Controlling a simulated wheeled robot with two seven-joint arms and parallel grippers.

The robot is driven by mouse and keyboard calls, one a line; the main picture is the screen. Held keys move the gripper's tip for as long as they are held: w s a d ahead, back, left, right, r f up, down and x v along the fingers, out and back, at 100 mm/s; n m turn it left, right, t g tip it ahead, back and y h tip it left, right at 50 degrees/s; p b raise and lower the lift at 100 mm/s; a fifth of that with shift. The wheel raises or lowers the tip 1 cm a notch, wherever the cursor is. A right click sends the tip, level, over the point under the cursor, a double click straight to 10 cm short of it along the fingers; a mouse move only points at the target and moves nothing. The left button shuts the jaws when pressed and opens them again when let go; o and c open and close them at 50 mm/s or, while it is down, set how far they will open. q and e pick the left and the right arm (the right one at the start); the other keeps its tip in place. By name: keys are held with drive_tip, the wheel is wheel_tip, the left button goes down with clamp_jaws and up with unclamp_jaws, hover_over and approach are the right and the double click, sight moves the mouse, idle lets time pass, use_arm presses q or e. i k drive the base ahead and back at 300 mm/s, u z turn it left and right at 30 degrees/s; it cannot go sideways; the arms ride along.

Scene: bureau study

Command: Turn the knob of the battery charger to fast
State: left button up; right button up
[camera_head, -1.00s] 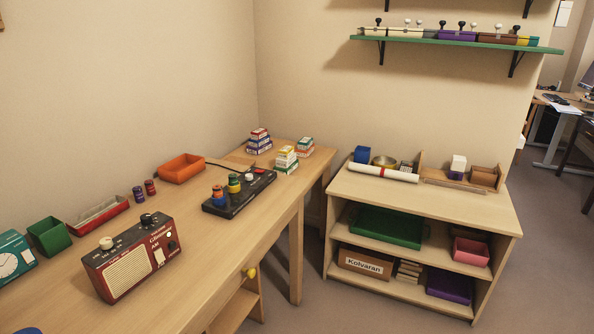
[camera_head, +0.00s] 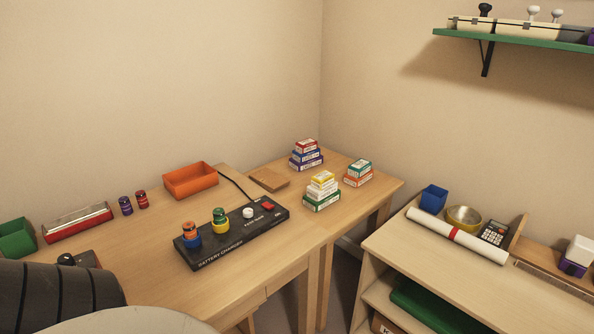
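The black battery charger (camera_head: 232,238) lies on the wooden desk near its right end, with its label along the front edge. Its white round knob (camera_head: 249,213) sits on the top right part, beside small markings too small to read. A red switch (camera_head: 268,206) is to the right of the knob. Two batteries stand upright on the charger's left half: one orange and blue (camera_head: 191,235), one green and yellow (camera_head: 219,218). Neither of my grippers shows in the view.
An orange tray (camera_head: 191,181), two small batteries (camera_head: 133,203), a red tray (camera_head: 78,224) and a green bin (camera_head: 17,238) stand behind and left. Stacked boxes (camera_head: 322,190) stand to the right. A low shelf unit (camera_head: 420,262) is at right. A dark ribbed form covers the lower left.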

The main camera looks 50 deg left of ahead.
sight(248, 213)
drive_tip(key=i, duration=1.2)
drive_tip(key=u, duration=3.6)
